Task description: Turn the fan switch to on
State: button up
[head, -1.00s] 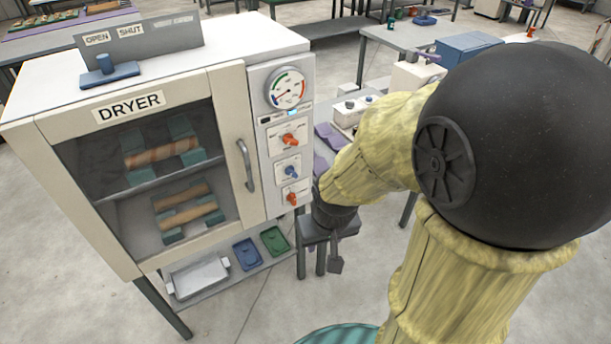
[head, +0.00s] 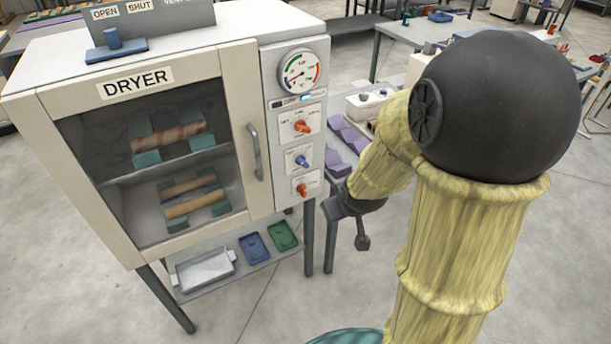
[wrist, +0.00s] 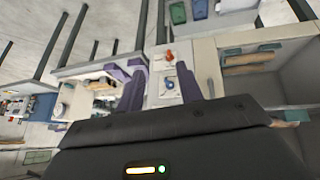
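The dryer (head: 160,55) stands at the left in the head view. Its control panel, right of the door, has an upper orange knob (head: 302,126), a blue knob (head: 302,161) and a lower orange knob (head: 301,189). Their labels are too small to read, so I cannot tell which is the fan switch. In the wrist view my gripper (wrist: 160,72) is open and empty, its two dark fingers apart. The blue knob (wrist: 170,84) shows between them and an orange knob (wrist: 169,56) beyond, apparently without contact. In the head view my wrist is right of the panel, fingers unclear.
The door handle (head: 254,152) sticks out left of the panel, and a gauge (head: 301,71) is above the knobs. Purple pieces (head: 338,164) and a white box (head: 367,105) are on a table behind my arm. Blue (head: 254,247) and green (head: 283,236) trays lie on the lower shelf.

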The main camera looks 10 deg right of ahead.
jog(key=w+d+f+n+t+y+b, duration=0.2)
jog(key=w+f+n+t+y+b, duration=0.4)
jog(key=w+f+b, duration=0.8)
jog(key=n+t+b, duration=0.2)
jog(key=n+t, duration=0.1)
jog(key=t, duration=0.2)
jog(key=shift+w+d, duration=0.3)
jog(key=shift+w, duration=0.1)
jog(key=p, duration=0.3)
send_near(304, 165)
jog(key=x, duration=0.9)
jog(key=shift+w, duration=0.2)
grip_shut()
